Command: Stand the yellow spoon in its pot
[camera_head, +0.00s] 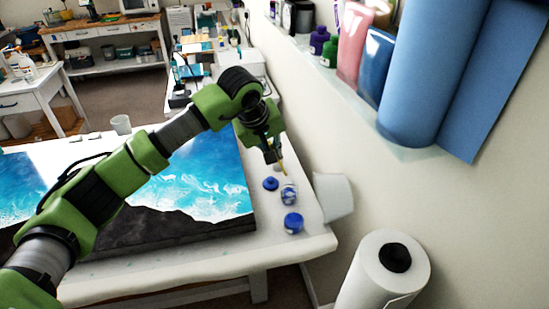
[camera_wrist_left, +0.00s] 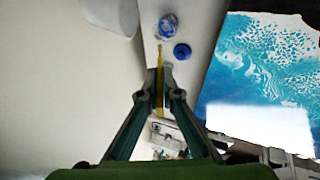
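My left gripper (camera_head: 272,156) is shut on the yellow spoon (camera_head: 283,169), above the right end of the table. The left wrist view shows the spoon (camera_wrist_left: 160,56) between the two fingers (camera_wrist_left: 159,80), its thin end pointing out toward a clear pot with blue in it (camera_wrist_left: 168,27). In the head view the spoon's lower end is just above and beside that pot (camera_head: 289,195); I cannot tell whether it touches or overlaps the rim. I cannot tell which pot is the spoon's. My right gripper is not in view.
A blue disc, perhaps a lid (camera_head: 270,184), lies left of the pot. A blue-and-white resin panel (camera_head: 200,175) fills much of the table (camera_head: 285,248). A white bin-like container (camera_head: 333,196) is at the right, by the wall. A paper roll (camera_head: 375,275) stands in front.

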